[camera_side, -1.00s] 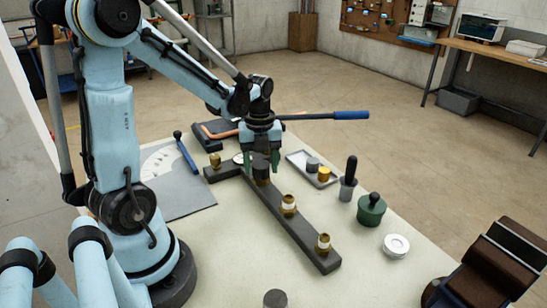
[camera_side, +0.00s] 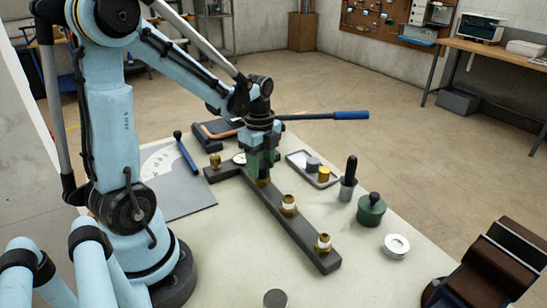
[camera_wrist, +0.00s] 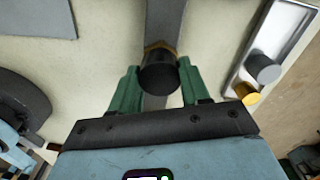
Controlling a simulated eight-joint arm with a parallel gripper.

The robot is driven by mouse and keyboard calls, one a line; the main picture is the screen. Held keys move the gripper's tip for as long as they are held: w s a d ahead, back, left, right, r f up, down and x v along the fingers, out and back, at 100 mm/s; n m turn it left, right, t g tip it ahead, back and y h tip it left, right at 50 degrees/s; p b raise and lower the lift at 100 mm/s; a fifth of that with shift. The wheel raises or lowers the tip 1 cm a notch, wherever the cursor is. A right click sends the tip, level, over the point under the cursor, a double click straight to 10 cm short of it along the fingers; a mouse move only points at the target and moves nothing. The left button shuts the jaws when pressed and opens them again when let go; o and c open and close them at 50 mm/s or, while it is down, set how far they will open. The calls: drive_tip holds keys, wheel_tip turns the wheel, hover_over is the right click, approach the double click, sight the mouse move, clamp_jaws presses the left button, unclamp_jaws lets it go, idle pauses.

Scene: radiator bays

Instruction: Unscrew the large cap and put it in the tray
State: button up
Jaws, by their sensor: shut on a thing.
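My gripper (camera_side: 263,158) has green fingers shut on the large dark cap (camera_side: 263,171). The cap also shows between the fingertips in the wrist view (camera_wrist: 158,76). A brass fitting (camera_side: 263,182) on the dark manifold bar (camera_side: 305,243) shows below the cap, and its brass edge shows beyond the cap in the wrist view (camera_wrist: 160,47). The cap appears raised off the fitting, but the exact gap is hard to tell. The grey tray (camera_side: 295,156) is to the right of the gripper and holds a grey cap (camera_side: 313,163) and a yellow cap (camera_side: 324,173).
Two brass fittings (camera_side: 288,206) (camera_side: 323,243) stand along the bar, and another (camera_side: 215,160) is at its left branch. A black-handled tool (camera_side: 349,178), a green pot (camera_side: 371,211) and a white ring (camera_side: 396,246) stand right. A dark disc (camera_side: 275,298) lies at the front.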

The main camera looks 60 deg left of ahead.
drive_tip(key=n, duration=1.7)
drive_tip(key=shift+n, duration=0.3)
drive_tip(key=n, duration=0.5)
drive_tip(key=o, duration=1)
